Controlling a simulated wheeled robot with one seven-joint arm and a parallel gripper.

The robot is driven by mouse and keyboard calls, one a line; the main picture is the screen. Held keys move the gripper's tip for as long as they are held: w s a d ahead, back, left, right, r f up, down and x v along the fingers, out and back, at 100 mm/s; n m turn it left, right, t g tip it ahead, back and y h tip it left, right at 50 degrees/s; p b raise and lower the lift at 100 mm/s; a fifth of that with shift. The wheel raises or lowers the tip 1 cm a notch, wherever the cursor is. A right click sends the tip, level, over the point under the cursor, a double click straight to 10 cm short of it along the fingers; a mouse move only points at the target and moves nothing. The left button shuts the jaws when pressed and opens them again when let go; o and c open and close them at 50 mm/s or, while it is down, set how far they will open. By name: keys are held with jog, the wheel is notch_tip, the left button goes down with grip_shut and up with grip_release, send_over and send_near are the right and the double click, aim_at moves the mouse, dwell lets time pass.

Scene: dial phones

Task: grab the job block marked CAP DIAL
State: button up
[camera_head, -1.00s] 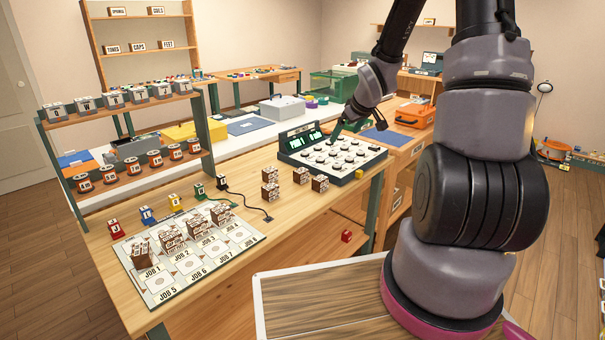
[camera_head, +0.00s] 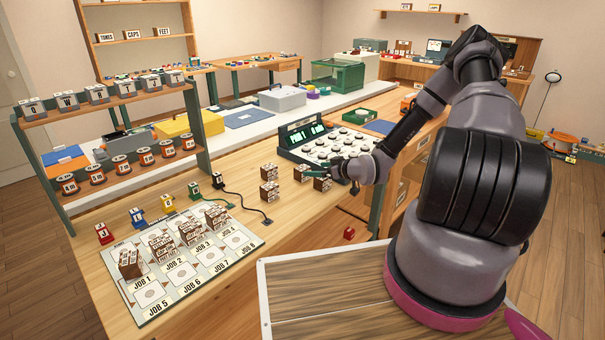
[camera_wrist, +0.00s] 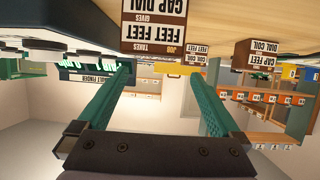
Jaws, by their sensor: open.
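In the wrist view, which is upside down, a brown and white job block (camera_wrist: 155,45) is close ahead. Its labels read FEET FEET under TAKES and CAP DIAL under GIVES. My gripper (camera_wrist: 158,70) is open and empty. The block lies across the gap between its teal fingers and a little above their tips in the picture. In the head view my gripper (camera_head: 312,175) is low over the bench, at two job blocks, one behind it (camera_head: 301,172) and one in front (camera_head: 322,185). Their labels are too small to read there.
Two more job blocks stand to the left (camera_head: 269,172) (camera_head: 269,190). One block in the wrist view reads CAP FEET and DIAL COIL (camera_wrist: 258,58). The dial console (camera_head: 320,142) is just behind my gripper. A job board (camera_head: 190,265) holds several blocks.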

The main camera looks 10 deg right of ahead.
aim_at(303, 168)
jog(key=x, duration=0.9)
jog(key=shift+w+d+r, duration=0.1)
jog(key=shift+r, duration=0.05)
jog(key=c, duration=1.4)
